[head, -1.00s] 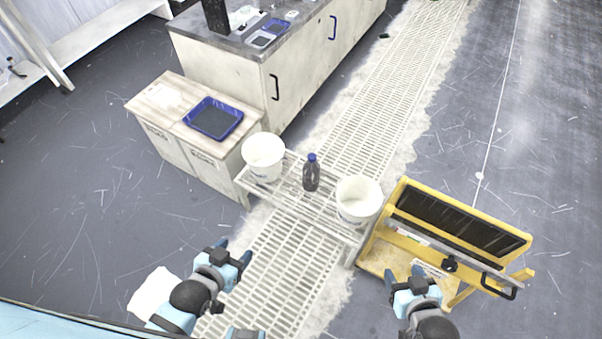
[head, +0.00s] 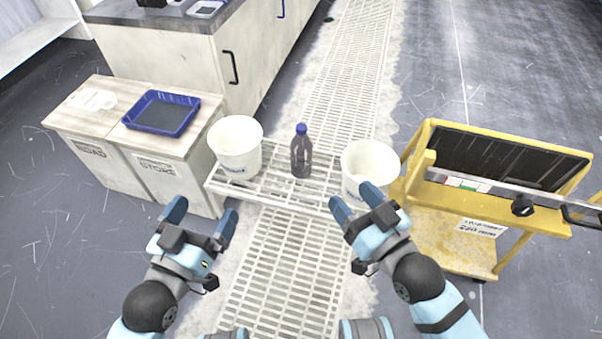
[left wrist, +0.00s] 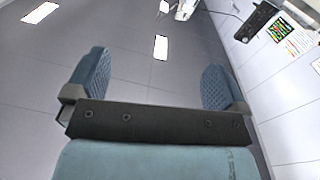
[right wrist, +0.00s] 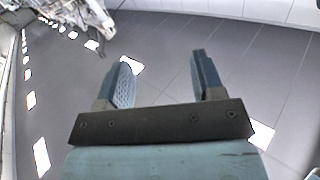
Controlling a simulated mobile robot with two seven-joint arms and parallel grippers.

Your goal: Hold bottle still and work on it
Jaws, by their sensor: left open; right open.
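A dark bottle with a blue cap (head: 301,155) stands upright on a white slatted rack (head: 272,186), between two white buckets. My left gripper (head: 203,220) is open and empty, in front of the rack and left of the bottle. My right gripper (head: 357,202) is open and empty, nearer than the right bucket and overlapping its lower edge in the head view. The left wrist view shows the open left fingers (left wrist: 155,88) with nothing between them. The right wrist view shows the open right fingers (right wrist: 160,85), also empty. Neither wrist view shows the bottle.
The left bucket (head: 236,146) and right bucket (head: 369,165) flank the bottle closely. A cabinet (head: 90,128) with a blue tray (head: 161,113) stands at the left. A yellow cart (head: 450,240) stands at the right. Floor grating (head: 275,270) lies in front of the rack.

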